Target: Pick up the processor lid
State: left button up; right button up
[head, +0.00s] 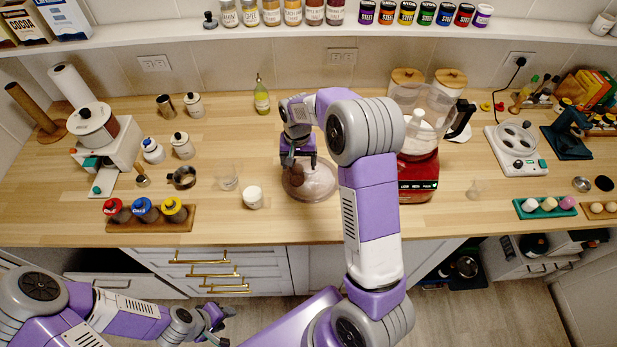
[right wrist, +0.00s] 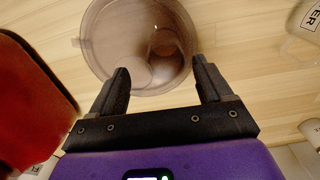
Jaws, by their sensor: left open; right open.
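The processor lid, seemingly the round see-through pinkish piece (head: 318,184), lies on the wooden counter left of the red food processor (head: 418,172). A darker brown part rises from it near the gripper. In the right wrist view the lid (right wrist: 112,62) is a clear disc with round raised shapes, just beyond the fingertips. My right gripper (head: 298,160) is open, pointing down over the lid's left part; its fingers also show in the right wrist view (right wrist: 159,76), with nothing clearly held between them. My left gripper (head: 217,318) is open and empty, low in front of the drawers.
The red processor stands close to the right of the lid, and its red side (right wrist: 30,95) shows in the right wrist view. A white cup (head: 253,197) and a small clear cup (head: 227,178) stand left. A green bottle (head: 262,95) stands behind. Counter between bottle and lid is clear.

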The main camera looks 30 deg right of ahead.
aim_at(297, 170)
jog(key=f, duration=0.5)
jog(key=shift+w+a, duration=0.25)
jog(key=shift+w, duration=0.05)
jog(key=c, duration=1.2)
jog(key=shift+r, duration=0.1)
